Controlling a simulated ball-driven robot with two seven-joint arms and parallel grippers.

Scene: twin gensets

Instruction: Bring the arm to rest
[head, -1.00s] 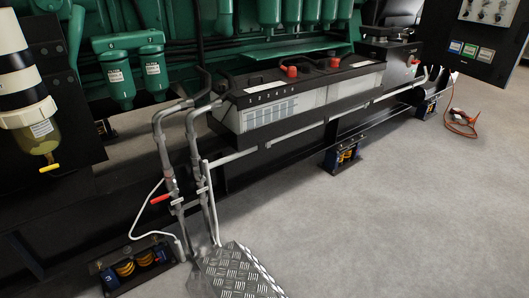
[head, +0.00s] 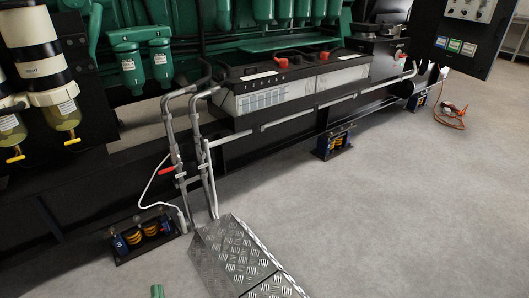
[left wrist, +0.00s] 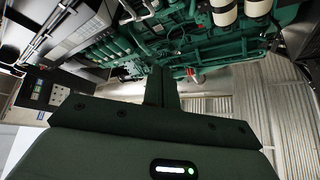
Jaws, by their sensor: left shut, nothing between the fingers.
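My left gripper (head: 157,291) shows only as a small green tip at the bottom edge of the head view, over the grey floor and left of the tread plate. In the left wrist view its fingers (left wrist: 161,86) stand together in the middle, shut and empty. The dark green gripper body (left wrist: 150,145) fills the bottom of that view. Nothing touches the fingers there. The rest of the left arm is hidden in the head view. My right gripper is in neither view.
A green genset (head: 190,30) on a black base frame runs across the back. Batteries (head: 290,88), grey pipes with a red lever (head: 167,171) and a spring mount (head: 142,236) line its near side. A tread plate (head: 240,262) lies at bottom centre. The floor (head: 400,200) at right is clear.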

